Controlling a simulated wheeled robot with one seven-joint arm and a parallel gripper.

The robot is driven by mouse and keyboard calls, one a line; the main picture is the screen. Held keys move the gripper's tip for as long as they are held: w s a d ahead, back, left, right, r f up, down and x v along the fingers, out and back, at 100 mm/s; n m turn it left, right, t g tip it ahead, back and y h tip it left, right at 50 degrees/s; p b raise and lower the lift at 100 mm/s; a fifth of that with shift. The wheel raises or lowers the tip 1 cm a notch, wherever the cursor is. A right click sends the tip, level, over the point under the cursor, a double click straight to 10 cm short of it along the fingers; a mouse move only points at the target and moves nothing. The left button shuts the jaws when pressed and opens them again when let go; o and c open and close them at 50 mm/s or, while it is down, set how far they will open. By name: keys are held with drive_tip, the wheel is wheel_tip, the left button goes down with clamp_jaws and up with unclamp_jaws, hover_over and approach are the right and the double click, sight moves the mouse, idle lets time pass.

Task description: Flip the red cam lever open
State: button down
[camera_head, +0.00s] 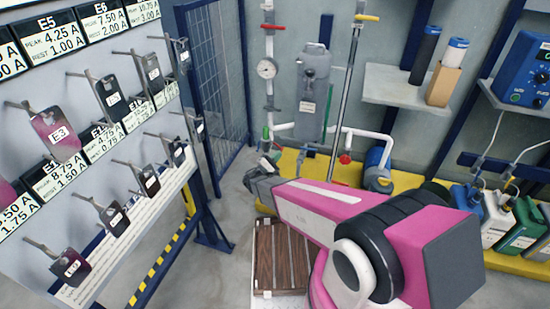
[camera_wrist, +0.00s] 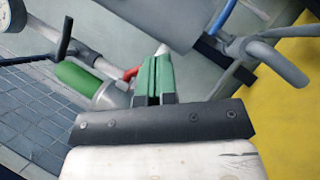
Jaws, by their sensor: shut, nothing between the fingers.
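The red cam lever (camera_wrist: 130,74) shows in the wrist view as a small red piece on a silver coupling (camera_wrist: 112,95) with a green sleeve (camera_wrist: 78,75). My gripper (camera_wrist: 160,60) has green fingers, shut and empty, immediately right of the lever. They partly cover the view there, and I cannot tell whether they touch it. In the head view a small red patch (camera_head: 273,156) shows by the low pipework, just beyond my wrist. The lever's far end and its exact angle are hidden or too small to tell.
In the wrist view a grey pipe (camera_wrist: 270,60) with a bent handle is at right, and a dark bar (camera_wrist: 62,40) at left. In the head view a grey tank (camera_head: 314,85), a blue container (camera_head: 377,170) and a tag rack (camera_head: 110,150) surround the arm. Floor is open between rack and pipes.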

drive_tip(key=r+n+t, duration=0.1)
drive_tip(key=n, duration=0.1)
drive_tip(key=d+r+n+t+y, duration=0.1)
drive_tip(key=r+n+t, duration=0.1)
drive_tip(key=n, duration=0.1)
drive_tip(key=shift+s, duration=0.2)
